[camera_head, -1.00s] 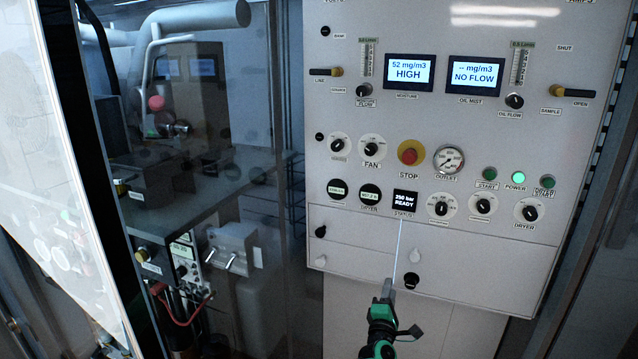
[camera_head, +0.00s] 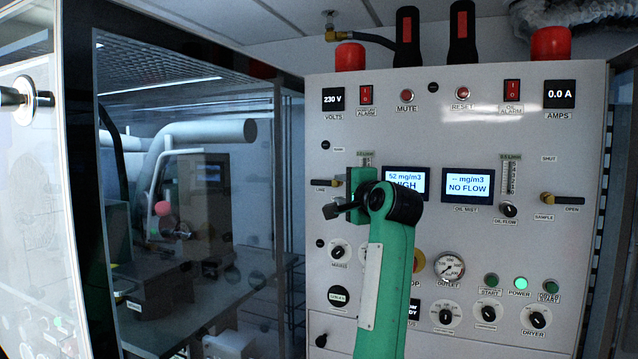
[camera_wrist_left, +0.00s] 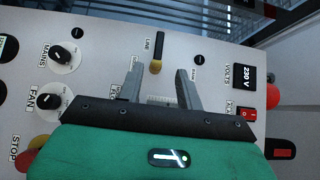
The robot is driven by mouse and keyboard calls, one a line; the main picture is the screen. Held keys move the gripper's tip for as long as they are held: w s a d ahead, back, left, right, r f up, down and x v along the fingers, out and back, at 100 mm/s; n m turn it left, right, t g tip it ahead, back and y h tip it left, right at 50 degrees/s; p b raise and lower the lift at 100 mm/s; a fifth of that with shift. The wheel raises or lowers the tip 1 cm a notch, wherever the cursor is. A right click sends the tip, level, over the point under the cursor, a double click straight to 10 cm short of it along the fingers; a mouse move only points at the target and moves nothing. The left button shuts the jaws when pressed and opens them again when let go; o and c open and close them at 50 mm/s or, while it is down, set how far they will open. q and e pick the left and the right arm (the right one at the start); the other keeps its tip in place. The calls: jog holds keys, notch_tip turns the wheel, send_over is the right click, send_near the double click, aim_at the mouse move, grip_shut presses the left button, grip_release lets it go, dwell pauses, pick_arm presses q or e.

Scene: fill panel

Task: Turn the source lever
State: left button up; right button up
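A small lever labelled LINE (camera_head: 327,183), with a dark handle and brass knob, is on the panel's upper left, partly hidden by my left gripper. In the left wrist view, the LINE lever (camera_wrist_left: 155,52) lies just beyond and between the fingertips. My left gripper (camera_wrist_left: 157,70) is open and empty, its two grey fingers spread on either side of the lever's line, apart from it. In the head view, my left gripper (camera_head: 345,197) is in front of the panel. A similar lever (camera_head: 560,198) labelled SAMPLE and OPEN is at right. My right gripper is not in view.
The panel (camera_head: 470,330) carries several knobs, buttons and two displays. The MAINS knob (camera_wrist_left: 62,55) and FAN knob (camera_wrist_left: 50,102) are near the gripper. A red rocker switch (camera_wrist_left: 246,113) is on its other side. Glass (camera_head: 215,110) is left of the panel.

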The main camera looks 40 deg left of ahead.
aim_at(321, 183)
pick_arm(q)
jog(key=p+x, duration=0.7)
jog(key=x, duration=0.5)
jog(key=shift+w+a+r+p, duration=0.15)
jog(key=shift+a+p, duration=0.1)
jog(key=shift+p, duration=0.15)
jog(key=shift+w+a, duration=0.3)
jog(key=shift+a, duration=0.3)
jog(key=shift+f, duration=0.25)
grip_shut()
